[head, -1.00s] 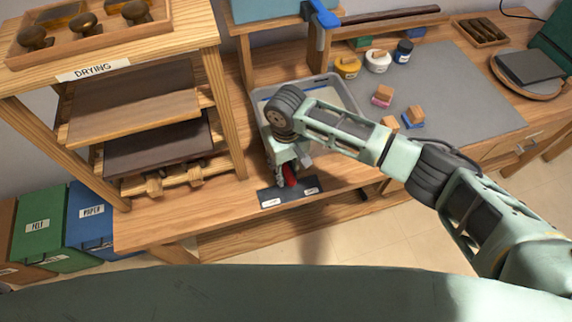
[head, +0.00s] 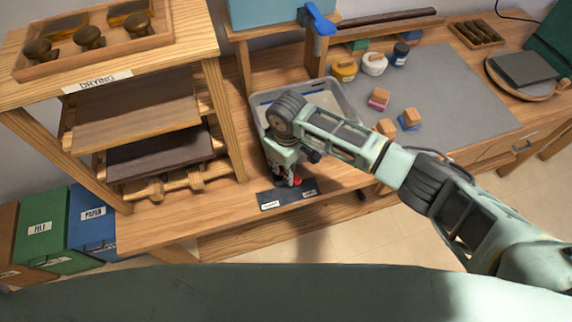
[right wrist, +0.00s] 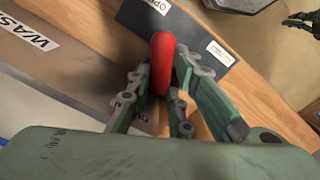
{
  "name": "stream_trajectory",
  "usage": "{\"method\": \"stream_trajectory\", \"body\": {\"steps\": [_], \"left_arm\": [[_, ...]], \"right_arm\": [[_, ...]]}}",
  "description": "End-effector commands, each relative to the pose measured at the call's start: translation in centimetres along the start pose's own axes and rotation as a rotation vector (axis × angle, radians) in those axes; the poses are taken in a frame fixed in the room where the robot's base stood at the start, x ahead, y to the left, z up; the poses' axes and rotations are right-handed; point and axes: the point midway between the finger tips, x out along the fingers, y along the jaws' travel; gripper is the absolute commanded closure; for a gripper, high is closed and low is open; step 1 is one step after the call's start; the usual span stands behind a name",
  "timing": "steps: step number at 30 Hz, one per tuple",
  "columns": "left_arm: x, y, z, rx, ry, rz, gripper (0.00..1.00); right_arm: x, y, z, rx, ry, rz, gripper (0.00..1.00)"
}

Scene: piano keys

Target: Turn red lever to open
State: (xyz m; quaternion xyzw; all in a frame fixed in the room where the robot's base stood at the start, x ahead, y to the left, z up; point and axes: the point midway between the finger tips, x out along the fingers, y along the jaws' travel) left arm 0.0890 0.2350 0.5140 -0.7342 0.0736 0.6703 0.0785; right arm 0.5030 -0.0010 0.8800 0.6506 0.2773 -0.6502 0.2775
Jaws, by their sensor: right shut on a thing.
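The red lever (right wrist: 162,62) shows in the right wrist view, its rounded end beside the dark label plate (right wrist: 185,32). My right gripper (right wrist: 165,85) is shut on the lever, with green-grey fingers around its lower part. The lever's lower end is hidden by the fingers. In the head view the red lever (head: 297,182) shows only as a small patch below my right gripper (head: 291,177), close above the plate (head: 287,194). A dark jointed thing, which looks like my left gripper (right wrist: 300,22), shows at the wrist view's upper right; its fingers are unclear.
A grey tray (head: 350,101) stands on the wooden bench behind the lever, partly hidden by my right arm. The drying rack (head: 226,115) is close on the left. Ink jars (head: 374,63) and wood-handled blocks (head: 409,118) stand on a grey mat (head: 463,105) to the right.

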Motion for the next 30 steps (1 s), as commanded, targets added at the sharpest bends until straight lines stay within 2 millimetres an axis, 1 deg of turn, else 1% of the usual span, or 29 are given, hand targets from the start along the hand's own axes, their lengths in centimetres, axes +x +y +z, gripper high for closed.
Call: {"method": "stream_trajectory", "body": {"steps": [1,4,14,15,20,30], "left_arm": [[-0.28,-0.01,0.00,0.000,0.000,0.000,1.00],[-0.36,-0.01,0.00,0.000,0.000,0.000,1.00],[-0.31,0.00,0.03,0.000,-0.001,0.000,1.00],[-0.31,0.00,0.03,0.000,-0.001,0.000,1.00],[-0.31,0.00,0.03,0.000,-0.001,0.000,1.00],[-0.32,-0.13,0.24,-0.001,-0.003,-0.001,1.00]], "right_arm": [[-0.04,-0.36,0.07,-0.035,-0.003,-0.008,1.00],[0.07,-0.28,0.08,-0.079,-0.003,-0.007,1.00],[0.13,-0.16,0.07,-0.093,-0.003,-0.005,1.00],[0.12,-0.15,0.07,-0.093,-0.003,-0.005,0.76],[0.09,-0.08,0.05,-0.090,-0.002,-0.004,0.62],[-0.14,0.03,0.01,-0.087,-0.001,-0.002,0.61]]}}
